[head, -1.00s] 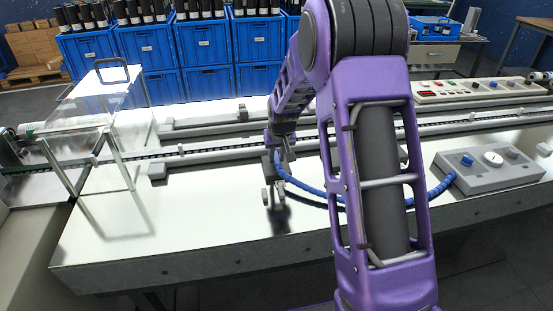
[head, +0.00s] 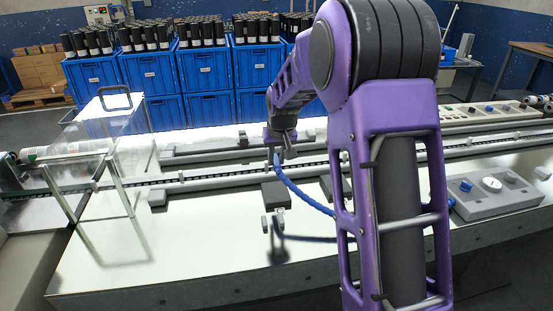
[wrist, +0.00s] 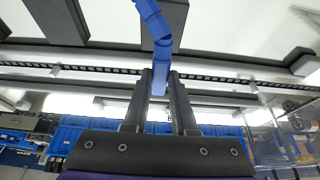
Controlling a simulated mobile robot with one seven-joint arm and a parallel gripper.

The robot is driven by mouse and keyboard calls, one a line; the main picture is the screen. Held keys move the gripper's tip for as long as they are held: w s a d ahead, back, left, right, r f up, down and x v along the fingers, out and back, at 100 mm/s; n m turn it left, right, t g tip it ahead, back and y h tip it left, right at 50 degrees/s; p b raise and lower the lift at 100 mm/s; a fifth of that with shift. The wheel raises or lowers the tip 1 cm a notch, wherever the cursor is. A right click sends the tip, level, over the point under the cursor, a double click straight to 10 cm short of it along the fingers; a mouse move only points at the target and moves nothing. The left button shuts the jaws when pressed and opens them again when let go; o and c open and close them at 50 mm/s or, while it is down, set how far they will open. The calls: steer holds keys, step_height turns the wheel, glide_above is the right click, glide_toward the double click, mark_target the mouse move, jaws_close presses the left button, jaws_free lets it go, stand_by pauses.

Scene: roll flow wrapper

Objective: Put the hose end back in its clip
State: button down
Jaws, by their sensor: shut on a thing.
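My gripper (head: 278,152) is shut on the end of the blue hose (head: 300,194), raised above the table beside the conveyor rail. In the wrist view the blue hose end (wrist: 160,80) sits between the two dark fingers, and the hose runs upward in the picture. In the head view the hose sags right, passes behind my arm and shows again near the control box. A small grey metal fitting, which looks like the clip (head: 273,222), stands on the table front, below and apart from my gripper. Nothing is seen in it.
A dark block (head: 275,194) lies on the table behind the clip. The conveyor rail (head: 205,180) crosses behind. A clear guard (head: 105,175) stands at left, a grey control box (head: 497,198) at right. The white tabletop (head: 200,225) left of the clip is clear.

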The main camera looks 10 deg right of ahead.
steer(key=shift+f+b, duration=2.35)
steer(key=shift+f, duration=1.15)
steer(key=shift+s, duration=0.15)
steer(key=shift+s+a+b, duration=0.2)
steer(key=shift+s, duration=0.6)
steer(key=shift+s+a+b, duration=0.15)
steer(key=shift+s+b, duration=0.05)
steer(key=shift+s, duration=0.55)
glide_above(275, 231)
steer(key=s, duration=0.2)
steer(key=shift+w, duration=0.25)
steer(key=shift+r, duration=0.1)
steer(key=shift+f, duration=2.15)
steer(key=shift+f, duration=0.4)
